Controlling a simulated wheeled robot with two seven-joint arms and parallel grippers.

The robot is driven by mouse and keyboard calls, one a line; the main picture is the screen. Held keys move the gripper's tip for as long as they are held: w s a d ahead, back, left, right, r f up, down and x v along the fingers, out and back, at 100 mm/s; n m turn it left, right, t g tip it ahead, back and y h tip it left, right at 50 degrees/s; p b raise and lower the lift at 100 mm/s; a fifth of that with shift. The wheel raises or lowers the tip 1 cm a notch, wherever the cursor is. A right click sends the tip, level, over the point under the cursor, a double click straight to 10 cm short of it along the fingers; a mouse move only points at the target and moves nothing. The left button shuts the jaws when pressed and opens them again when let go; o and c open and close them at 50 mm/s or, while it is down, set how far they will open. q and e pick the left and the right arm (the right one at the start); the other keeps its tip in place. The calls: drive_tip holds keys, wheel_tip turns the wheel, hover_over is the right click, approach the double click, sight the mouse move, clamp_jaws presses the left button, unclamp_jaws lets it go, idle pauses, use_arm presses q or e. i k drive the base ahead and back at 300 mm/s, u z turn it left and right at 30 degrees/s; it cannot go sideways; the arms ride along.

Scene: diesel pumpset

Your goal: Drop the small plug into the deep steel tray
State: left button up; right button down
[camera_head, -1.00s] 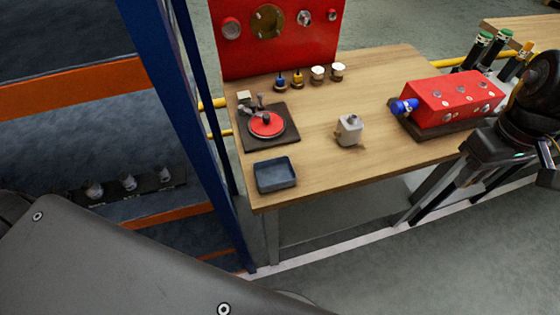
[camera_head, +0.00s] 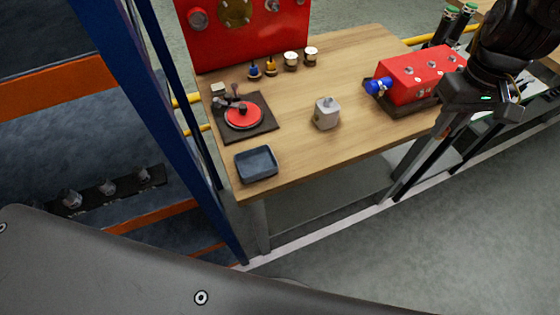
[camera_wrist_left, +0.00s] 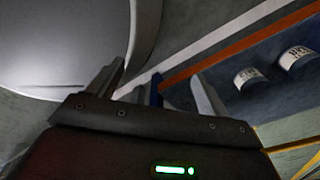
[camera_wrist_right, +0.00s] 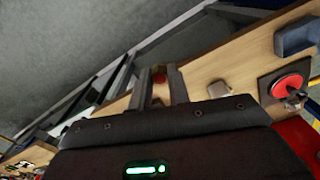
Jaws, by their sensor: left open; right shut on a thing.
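The deep steel tray (camera_head: 256,177) is a small blue-grey open box at the near left corner of the wooden table. It also shows at the upper right of the right wrist view (camera_wrist_right: 297,38). My right gripper (camera_head: 446,128) is at the table's right front side, well right of the tray. In the right wrist view, its fingers are shut on a small reddish-brown thing (camera_wrist_right: 158,75), apparently the small plug, mostly hidden between the fingertips. My left gripper (camera_wrist_left: 158,85) is open and empty in the left wrist view, away from the table.
A red disc (camera_head: 243,115) on a dark plate lies behind the tray. A grey metal block (camera_head: 327,113) stands mid-table. A red box (camera_head: 420,72) with a blue fitting is near my right gripper. A blue rack post (camera_head: 170,120) stands left of the table.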

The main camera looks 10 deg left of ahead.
sight(257, 163)
drive_tip(key=z, duration=1.7)
drive_tip(key=k, duration=1.4)
drive_tip(key=u, duration=1.9)
drive_tip(key=i, duration=0.5)
